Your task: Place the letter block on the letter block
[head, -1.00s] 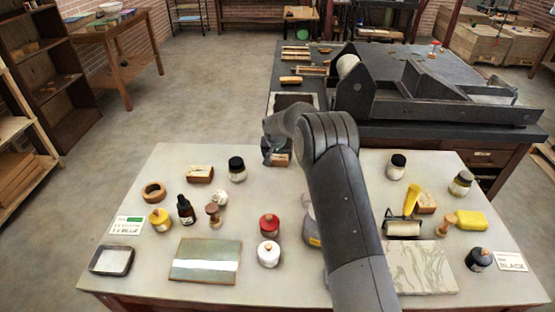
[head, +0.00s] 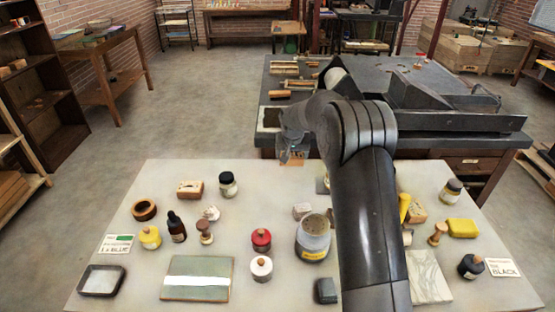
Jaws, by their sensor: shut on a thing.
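My gripper (head: 290,149) is at the far edge of the pale table, seen from behind and partly hidden by my wrist. It is shut on a small wooden block (head: 292,160) with faint markings on its face, likely a letter block. Another wooden block with a pale top (head: 190,189) lies at the back left of the table. A similar wooden block (head: 417,213) lies to the right of my arm, partly covered by a yellow-handled tool. Any letters on these two are too small to read.
The pale table (head: 265,187) holds a grey jar (head: 313,238), a small pinkish block (head: 302,210), a red-topped jar (head: 261,239), several bottles and a green plate (head: 198,278). A dark press (head: 420,100) stands behind. My arm hides part of the table's right half.

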